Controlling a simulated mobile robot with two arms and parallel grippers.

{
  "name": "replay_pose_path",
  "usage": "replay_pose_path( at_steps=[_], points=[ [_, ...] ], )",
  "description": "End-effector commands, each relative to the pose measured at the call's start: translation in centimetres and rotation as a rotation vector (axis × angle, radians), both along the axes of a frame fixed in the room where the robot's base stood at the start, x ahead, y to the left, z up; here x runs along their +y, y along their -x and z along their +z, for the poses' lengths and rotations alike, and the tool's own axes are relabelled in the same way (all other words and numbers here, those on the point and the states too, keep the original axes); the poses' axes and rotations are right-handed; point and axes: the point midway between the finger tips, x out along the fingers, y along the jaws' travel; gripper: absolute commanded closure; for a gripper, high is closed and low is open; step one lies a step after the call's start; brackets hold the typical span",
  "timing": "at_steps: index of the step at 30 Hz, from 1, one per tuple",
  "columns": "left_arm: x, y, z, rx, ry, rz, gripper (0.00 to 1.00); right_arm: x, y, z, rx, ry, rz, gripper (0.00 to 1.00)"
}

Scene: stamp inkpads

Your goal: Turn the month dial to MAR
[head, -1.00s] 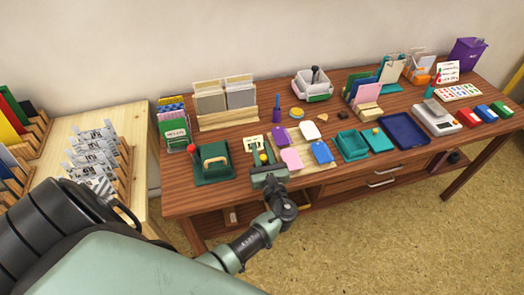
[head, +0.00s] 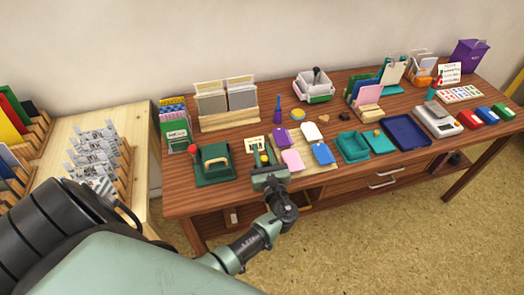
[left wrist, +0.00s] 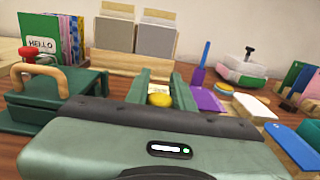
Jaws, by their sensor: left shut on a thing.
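My left gripper (head: 265,162) is over the front of the wooden table, its two green fingers pointing towards the wall. It is shut on a round yellow knob (head: 264,158), which I take to be on the month dial. In the left wrist view the yellow knob (left wrist: 160,100) sits low between the fingers (left wrist: 162,84). A small pale card with dark print (head: 254,144) stands just behind the fingers. The month lettering is too small to read, and most of the dial is hidden by my gripper. My right gripper is not in view.
A green box with a wooden handle and red knob (head: 213,162) stands close to the left. A wooden rack of cards (head: 228,118) stands behind. The table's front edge is below my gripper.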

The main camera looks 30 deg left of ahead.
Motion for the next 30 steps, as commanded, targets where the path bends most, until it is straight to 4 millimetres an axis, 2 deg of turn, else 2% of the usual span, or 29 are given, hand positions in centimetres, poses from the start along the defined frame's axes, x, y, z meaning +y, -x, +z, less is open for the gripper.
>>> replay_pose_path(
  at_steps=[4, 5, 6, 7, 19, 30],
  points=[
    [0.0, 0.0, 0.1, -0.002, -0.001, 0.000, 1.00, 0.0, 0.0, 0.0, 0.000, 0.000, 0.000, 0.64],
    [0.0, 0.0, 0.1, -0.002, -0.001, 0.000, 0.74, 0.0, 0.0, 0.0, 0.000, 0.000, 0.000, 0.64],
    [0.0, 0.0, 0.1, -0.002, -0.001, 0.000, 0.63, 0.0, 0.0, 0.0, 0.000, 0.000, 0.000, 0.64],
    [0.0, 0.0, 0.1, -0.002, -0.001, 0.000, 0.56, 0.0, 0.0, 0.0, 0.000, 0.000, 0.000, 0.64],
    [-0.5, 0.4, -0.1, 0.001, 0.001, -0.001, 0.56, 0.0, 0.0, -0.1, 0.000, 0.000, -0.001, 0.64],
    [-4.8, 4.3, -0.1, 0.000, 0.000, 0.000, 0.56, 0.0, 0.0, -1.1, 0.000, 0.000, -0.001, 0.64]
  ],
)
